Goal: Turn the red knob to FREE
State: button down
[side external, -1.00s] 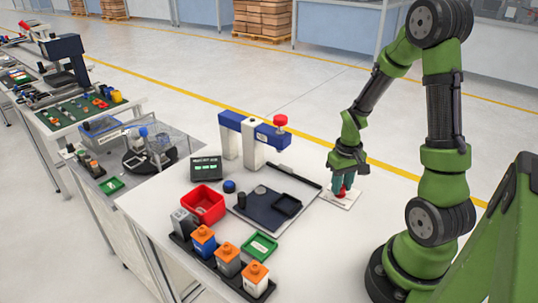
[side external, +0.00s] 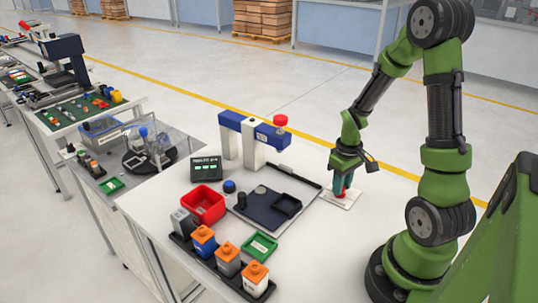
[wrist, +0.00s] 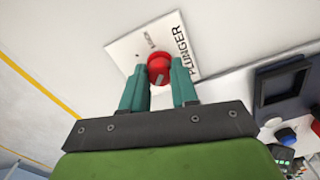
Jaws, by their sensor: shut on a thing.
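The red knob (wrist: 159,66) sits on a white plate (wrist: 122,48) lettered PLUNGER. A pale pointer mark shows on the knob's lower part in the wrist view; small plate lettering beyond it is too small to read surely. My gripper (wrist: 160,80) has its teal fingers on either side of the knob and is shut on it. In the side view my gripper (side external: 343,181) points down at the plate (side external: 345,200) on the table's right part, and only a bit of the red knob (side external: 339,194) shows below the fingers.

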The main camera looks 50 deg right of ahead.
jog(key=c, duration=0.9)
grip_release()
jog(key=shift+o, duration=0.2)
notch_tip(320, 180, up, 17)
